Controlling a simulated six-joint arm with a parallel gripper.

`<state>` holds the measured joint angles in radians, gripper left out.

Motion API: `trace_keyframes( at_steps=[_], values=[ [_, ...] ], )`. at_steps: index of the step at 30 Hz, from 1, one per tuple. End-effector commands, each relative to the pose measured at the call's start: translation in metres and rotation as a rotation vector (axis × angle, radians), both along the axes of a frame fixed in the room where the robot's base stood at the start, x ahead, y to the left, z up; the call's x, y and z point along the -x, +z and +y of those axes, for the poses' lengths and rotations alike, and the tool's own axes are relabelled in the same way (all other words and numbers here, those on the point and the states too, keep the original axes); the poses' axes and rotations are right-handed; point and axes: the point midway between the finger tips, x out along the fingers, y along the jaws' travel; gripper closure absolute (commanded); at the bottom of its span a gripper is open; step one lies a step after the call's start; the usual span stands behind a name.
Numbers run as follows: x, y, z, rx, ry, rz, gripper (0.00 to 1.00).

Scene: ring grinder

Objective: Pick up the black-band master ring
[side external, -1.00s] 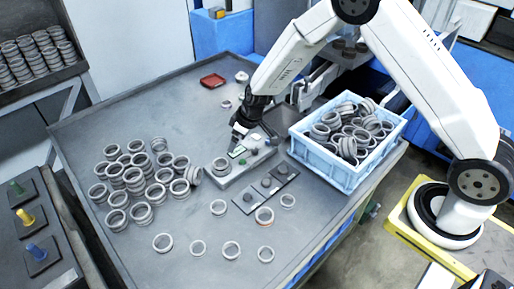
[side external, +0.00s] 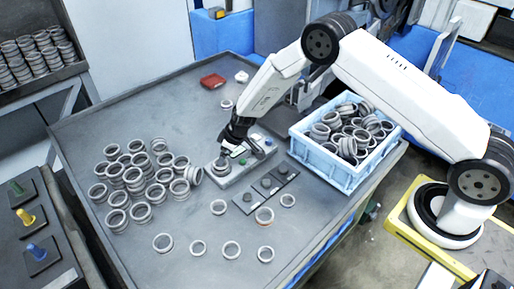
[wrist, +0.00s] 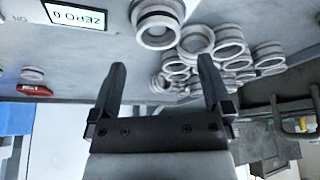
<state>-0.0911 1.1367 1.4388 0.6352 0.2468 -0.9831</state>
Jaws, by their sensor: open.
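The black-band master ring (wrist: 158,22) sits on the grey gauge station, with a dark band inside its upper rim. In the side view this ring (side external: 220,167) is on the left end of the gauge block (side external: 236,177), partly hidden by my gripper. My gripper (side external: 226,148) is just above and behind the ring. In the wrist view, my gripper (wrist: 162,68) has its two fingers spread with nothing between them. The ring lies beyond the fingertips, about centred between them. The gauge display (wrist: 75,15) reads like "ZERO 0".
Many loose grey rings (side external: 140,180) cluster left of the gauge. A dark strip with pegs (side external: 266,187) lies in front of it. A light-blue crate (side external: 335,177) full of rings stands right. The table's back left is clear.

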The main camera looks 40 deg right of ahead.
Motion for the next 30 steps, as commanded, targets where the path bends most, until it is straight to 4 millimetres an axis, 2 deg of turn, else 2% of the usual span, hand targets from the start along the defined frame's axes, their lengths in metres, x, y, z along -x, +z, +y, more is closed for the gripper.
trace_keyframes(
  at_steps=[16, 30],
  values=[
    [-0.005, -0.014, 0.003, 0.0, -0.001, 0.0, 0.0],
    [-0.02, -0.049, 0.009, 0.0, 0.0, 0.001, 0.0]
  ],
)
